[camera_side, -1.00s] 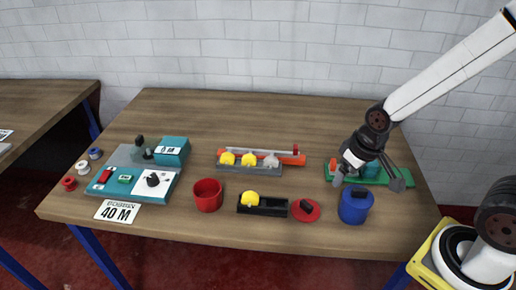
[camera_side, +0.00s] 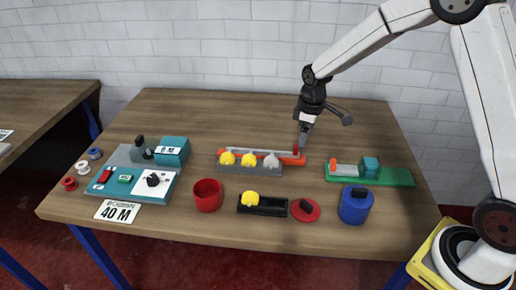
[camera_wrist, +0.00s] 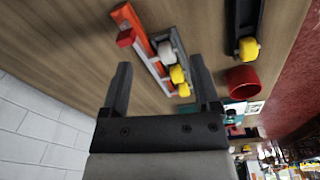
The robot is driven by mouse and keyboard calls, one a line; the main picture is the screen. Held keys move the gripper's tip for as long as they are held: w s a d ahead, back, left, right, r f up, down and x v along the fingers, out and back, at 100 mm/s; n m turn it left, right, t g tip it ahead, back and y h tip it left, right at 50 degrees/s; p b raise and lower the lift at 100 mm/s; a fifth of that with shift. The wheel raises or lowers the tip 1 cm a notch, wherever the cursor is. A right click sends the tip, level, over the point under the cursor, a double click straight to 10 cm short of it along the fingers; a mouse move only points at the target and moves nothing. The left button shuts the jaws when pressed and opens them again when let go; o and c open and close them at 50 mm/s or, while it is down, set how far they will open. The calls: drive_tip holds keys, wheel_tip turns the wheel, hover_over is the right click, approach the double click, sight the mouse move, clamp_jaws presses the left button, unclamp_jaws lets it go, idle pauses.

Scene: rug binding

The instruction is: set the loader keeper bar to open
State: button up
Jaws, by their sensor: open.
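The loader (camera_side: 292,161) is an orange base with a grey rack (camera_side: 220,168) in front, holding two yellow bobbins (camera_side: 248,160) and one whitish bobbin (camera_side: 271,161). The keeper bar (camera_side: 255,152) is a thin pale bar lying along the loader, with a red knob (camera_side: 296,149) at its right end. My gripper (camera_side: 302,142) is just above the red knob, pointing down. In the wrist view my gripper (camera_wrist: 160,82) has its fingers wide apart with nothing between them; the red knob (camera_wrist: 126,37) shows beyond the left finger. I cannot tell whether they touch.
A green fixture (camera_side: 395,177) with a teal block stands right of the loader. In front are a red cup (camera_side: 208,195), a black tray (camera_side: 264,207), a red disc (camera_side: 306,211) and a blue pot (camera_side: 355,207). A teal control station (camera_side: 130,183) is at left. The table behind is clear.

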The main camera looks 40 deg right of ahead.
sight(296, 147)
drive_tip(key=w+d+f+n, duration=0.1)
drive_tip(key=w, duration=0.1)
drive_tip(key=w+d+f+n, duration=0.1)
drive_tip(key=w, duration=0.1)
drive_tip(key=w+d+f+n, duration=0.1)
drive_tip(key=w+d, duration=0.1)
drive_tip(key=shift+w+f+g, duration=0.15)
drive_tip(key=shift+w+g, duration=0.15)
drive_tip(key=shift+g, duration=0.1)
drive_tip(key=shift+f, duration=0.1)
drive_tip(key=shift+f, duration=3.8)
clamp_jaws()
drive_tip(key=shift+a, duration=0.1)
